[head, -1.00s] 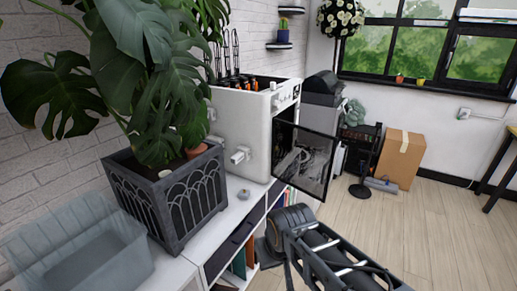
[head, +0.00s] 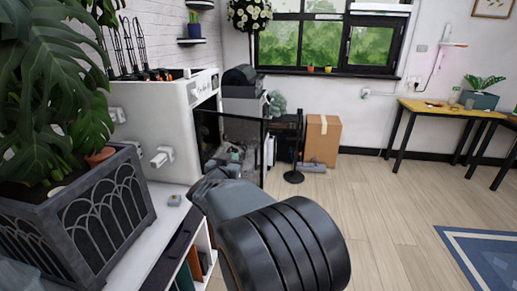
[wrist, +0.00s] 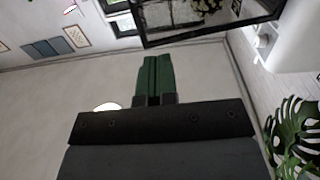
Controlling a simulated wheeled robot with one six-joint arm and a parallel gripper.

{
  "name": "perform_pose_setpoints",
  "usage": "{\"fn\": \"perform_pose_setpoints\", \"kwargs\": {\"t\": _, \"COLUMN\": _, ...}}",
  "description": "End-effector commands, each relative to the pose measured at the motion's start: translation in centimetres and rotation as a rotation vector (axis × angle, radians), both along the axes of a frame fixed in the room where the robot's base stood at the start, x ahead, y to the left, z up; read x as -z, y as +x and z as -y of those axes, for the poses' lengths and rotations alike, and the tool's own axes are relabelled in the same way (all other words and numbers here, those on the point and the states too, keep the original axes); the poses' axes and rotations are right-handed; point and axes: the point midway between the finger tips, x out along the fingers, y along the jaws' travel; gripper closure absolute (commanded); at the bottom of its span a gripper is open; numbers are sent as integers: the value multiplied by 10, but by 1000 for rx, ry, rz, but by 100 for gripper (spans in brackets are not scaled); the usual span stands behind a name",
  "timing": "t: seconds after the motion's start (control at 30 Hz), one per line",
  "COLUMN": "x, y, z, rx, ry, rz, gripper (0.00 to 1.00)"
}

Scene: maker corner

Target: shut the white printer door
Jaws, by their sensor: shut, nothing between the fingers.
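The white printer (head: 165,125) stands on the white cabinet by the brick wall. Its door is a dark-framed, see-through panel (head: 264,150), standing open and sticking out to the right from the printer's front. In the wrist view the door's dark frame (wrist: 210,34) crosses the top, with the white printer body (wrist: 285,45) at upper right. My gripper's green fingers (wrist: 153,62) are together and empty, pointing towards the door frame with a visible gap in the picture. In the head view my arm covers the door's lower part, and the fingers cannot be made out clearly.
A plant in a dark planter (head: 85,215) stands on the cabinet (head: 150,240) left of my arm. A cardboard box (head: 321,140) and a black stand (head: 294,176) are on the floor beyond. Open floor (head: 400,220) lies to the right.

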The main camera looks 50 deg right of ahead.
Motion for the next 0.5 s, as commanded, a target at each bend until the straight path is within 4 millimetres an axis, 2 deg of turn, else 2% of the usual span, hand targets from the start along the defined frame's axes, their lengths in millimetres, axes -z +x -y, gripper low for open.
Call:
{"fn": "perform_pose_setpoints", "kwargs": {"t": 0.1, "x": 4, "y": -11, "z": 16, "rx": 93, "ry": -22, "rz": -6, "gripper": 100}}
{"fn": "perform_pose_setpoints", "kwargs": {"t": 0.2, "x": 4, "y": -13, "z": 28, "rx": 126, "ry": -29, "rz": -8, "gripper": 100}}
{"fn": "perform_pose_setpoints", "kwargs": {"t": 0.5, "x": 4, "y": 4, "z": 78, "rx": 130, "ry": -30, "rz": -9, "gripper": 100}}
